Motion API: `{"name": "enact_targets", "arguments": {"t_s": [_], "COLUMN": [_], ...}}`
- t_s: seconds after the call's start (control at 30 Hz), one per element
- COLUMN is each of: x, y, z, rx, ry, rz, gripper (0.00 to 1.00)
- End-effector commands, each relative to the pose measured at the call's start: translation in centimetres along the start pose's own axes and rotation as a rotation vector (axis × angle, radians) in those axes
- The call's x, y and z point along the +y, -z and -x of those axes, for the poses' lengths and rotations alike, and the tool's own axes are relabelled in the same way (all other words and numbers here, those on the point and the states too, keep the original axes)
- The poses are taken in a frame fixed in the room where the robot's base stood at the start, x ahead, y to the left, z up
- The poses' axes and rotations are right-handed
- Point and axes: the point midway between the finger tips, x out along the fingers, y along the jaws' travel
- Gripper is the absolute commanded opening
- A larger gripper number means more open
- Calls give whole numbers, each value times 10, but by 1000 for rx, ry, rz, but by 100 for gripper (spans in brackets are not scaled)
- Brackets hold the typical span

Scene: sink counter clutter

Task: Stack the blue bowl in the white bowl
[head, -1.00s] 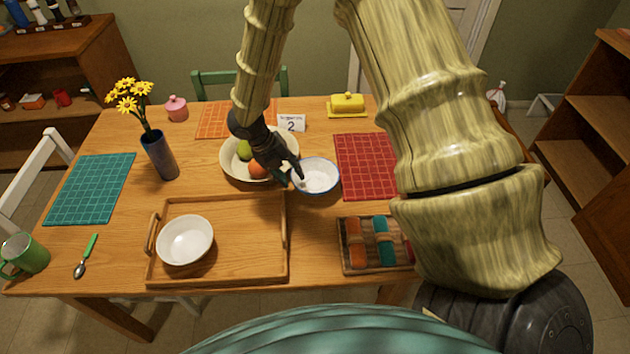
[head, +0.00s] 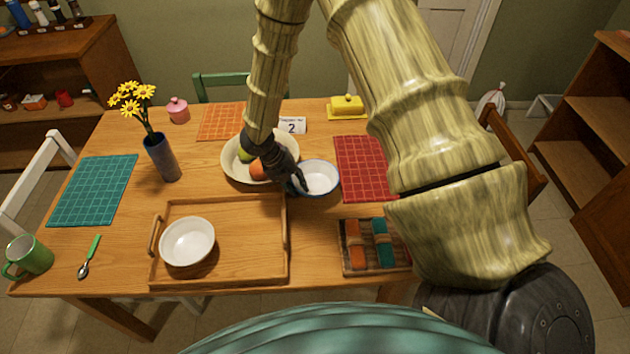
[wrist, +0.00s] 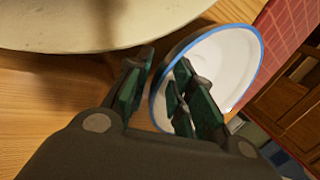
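The blue bowl (head: 322,176), white inside with a blue rim, stands on the table right of the fruit bowl. It also shows in the wrist view (wrist: 232,58), tilted by the camera angle. My gripper (head: 300,184) is at its left edge. In the wrist view my gripper (wrist: 160,92) has one finger outside the bowl wall and the other inside, with the rim between them and gaps visible. The white bowl (head: 187,242) is empty and upright on the left part of the wooden tray (head: 245,262).
The cream fruit bowl (head: 232,170) is close beside my gripper, with fruit in it. A red placemat (head: 365,168) lies right of the blue bowl. A vase of yellow flowers (head: 161,158) stands left. A patterned rack (head: 375,246) is right of the tray.

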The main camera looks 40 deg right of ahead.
Motion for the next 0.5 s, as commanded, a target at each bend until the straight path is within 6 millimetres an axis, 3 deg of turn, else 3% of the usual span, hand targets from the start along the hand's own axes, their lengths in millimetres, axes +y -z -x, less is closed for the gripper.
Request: {"name": "enact_targets", "arguments": {"t_s": [0.1, 0.5], "x": [0, -1], "y": [0, 0], "z": [0, 2], "rx": [0, -1], "ry": [0, 0], "rz": [0, 0], "gripper": [0, 0]}}
